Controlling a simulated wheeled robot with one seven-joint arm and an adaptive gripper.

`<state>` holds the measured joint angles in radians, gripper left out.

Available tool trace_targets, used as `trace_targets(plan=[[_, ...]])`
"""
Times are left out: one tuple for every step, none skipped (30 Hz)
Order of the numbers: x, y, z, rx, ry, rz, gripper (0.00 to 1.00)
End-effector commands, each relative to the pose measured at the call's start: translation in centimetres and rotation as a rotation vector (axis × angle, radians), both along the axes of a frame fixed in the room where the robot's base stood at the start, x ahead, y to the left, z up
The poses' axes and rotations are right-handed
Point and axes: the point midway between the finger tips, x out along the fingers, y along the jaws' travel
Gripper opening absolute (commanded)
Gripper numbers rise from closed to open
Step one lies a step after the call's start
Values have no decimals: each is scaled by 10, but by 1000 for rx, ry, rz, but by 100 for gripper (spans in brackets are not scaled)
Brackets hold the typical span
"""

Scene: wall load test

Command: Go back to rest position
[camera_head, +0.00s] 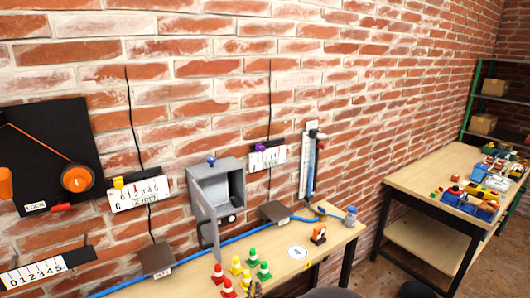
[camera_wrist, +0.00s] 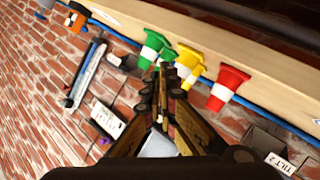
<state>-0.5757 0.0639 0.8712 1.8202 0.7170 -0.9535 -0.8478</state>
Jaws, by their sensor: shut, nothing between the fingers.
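My gripper (camera_wrist: 168,72) is shut and empty in the wrist view, its fingers together in front of the small cones. A green cone (camera_wrist: 155,46), a yellow cone (camera_wrist: 188,64) and a red cone (camera_wrist: 228,86) stand on the shelf beyond the fingertips. I cannot tell whether the fingertips touch any cone. In the head view, the tip of my gripper (camera_head: 255,290) shows only slightly at the bottom edge, below the cones. Dark parts of my arm also show at the bottom edge.
The narrow wooden shelf (camera_head: 338,238) holds red, yellow and green cones (camera_head: 236,266), a round white disc (camera_head: 297,252) and an orange device (camera_head: 319,234). A grey box (camera_head: 230,186) with an open door hangs on the brick wall. A cluttered workbench (camera_head: 432,170) stands right.

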Motion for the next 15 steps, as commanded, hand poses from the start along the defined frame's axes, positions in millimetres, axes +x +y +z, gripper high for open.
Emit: trace_targets(plan=[[-6,6,-11,29,51,18,0],[-11,11,-18,50,87,32,0],[-18,17,-26,80,141,48,0],[-25,23,-32,105,185,63,0],[-32,28,-37,131,230,75,0],[-43,34,-42,165,296,91,0],[-52,38,-45,190,346,100,0],[-61,40,-46,215,394,106,0],[-73,42,-46,243,458,112,0],[-83,43,-44,263,504,115,0],[-92,42,-42,281,550,115,0],[-106,40,-38,304,610,112,0],[-115,38,-34,318,653,108,0],[-126,34,-29,330,695,104,0],[-140,28,-22,344,749,92,0]])
